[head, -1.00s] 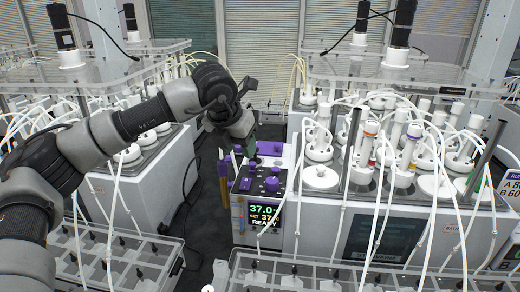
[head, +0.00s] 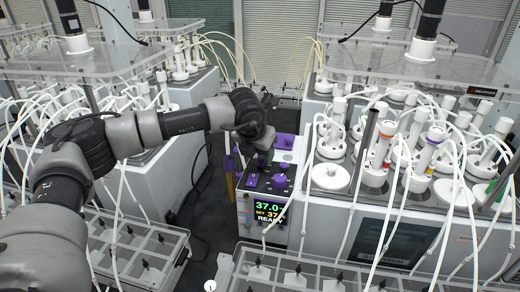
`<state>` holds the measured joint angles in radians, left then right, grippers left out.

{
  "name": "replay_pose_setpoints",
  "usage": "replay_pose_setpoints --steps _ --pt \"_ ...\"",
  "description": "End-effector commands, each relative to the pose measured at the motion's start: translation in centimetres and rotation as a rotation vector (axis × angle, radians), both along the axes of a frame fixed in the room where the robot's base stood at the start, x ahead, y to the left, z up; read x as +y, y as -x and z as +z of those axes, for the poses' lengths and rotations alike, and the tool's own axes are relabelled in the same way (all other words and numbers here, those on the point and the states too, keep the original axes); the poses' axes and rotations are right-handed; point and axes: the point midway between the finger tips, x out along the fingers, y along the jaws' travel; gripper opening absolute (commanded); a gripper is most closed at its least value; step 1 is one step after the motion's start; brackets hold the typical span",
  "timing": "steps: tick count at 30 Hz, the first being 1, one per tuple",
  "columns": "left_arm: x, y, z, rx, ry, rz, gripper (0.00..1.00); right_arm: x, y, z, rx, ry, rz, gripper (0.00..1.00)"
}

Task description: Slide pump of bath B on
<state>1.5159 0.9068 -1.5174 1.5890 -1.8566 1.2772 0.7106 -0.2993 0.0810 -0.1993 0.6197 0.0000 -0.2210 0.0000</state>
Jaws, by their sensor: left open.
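The control unit (head: 245,212) of the bath stands in the middle of the head view, at the left end of the right-hand bath. Its lit display (head: 269,211) reads 37.0, with a SET line and a READY line below. Purple controls sit on its sloped top: one at the left (head: 251,180), one at the right (head: 279,181) and a purple part behind (head: 284,166). I cannot tell which is the pump slider or its position. My left gripper (head: 260,160) is open just above and behind these controls, pointing down; its fingers are small and dark, and contact is unclear.
The right bath (head: 398,240) carries white-capped bottles and many thin tubes. Another bath (head: 165,150) stands at the left. Clear racks (head: 130,250) are in front. A dark floor gap (head: 205,205) with a cable lies left of the control unit.

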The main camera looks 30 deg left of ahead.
Motion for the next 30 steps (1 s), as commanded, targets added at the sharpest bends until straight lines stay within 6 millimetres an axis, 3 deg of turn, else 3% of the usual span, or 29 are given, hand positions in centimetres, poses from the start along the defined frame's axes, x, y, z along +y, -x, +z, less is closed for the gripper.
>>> replay_pose_setpoints --steps 3,11,20,26,30 --pt "0.0 -0.2 -0.6 0.001 0.000 0.000 0.48 0.1 -0.7 0.3 -0.012 -0.001 0.001 0.37" --pt "0.0 -0.2 -0.7 0.000 0.000 -0.001 0.48 0.1 -0.4 0.2 -0.007 -0.001 0.001 0.37" --pt "0.0 -0.2 -0.6 0.000 0.000 0.000 0.02 0.1 0.1 0.2 0.000 -0.001 0.001 0.37" --pt "0.0 -0.2 -0.7 0.000 0.000 0.000 0.00 0.1 0.1 0.1 0.001 -0.001 0.001 0.37" --pt "-0.3 0.9 -1.1 0.001 0.001 -0.002 0.00 0.1 0.2 -1.4 0.001 -0.001 0.001 0.37"
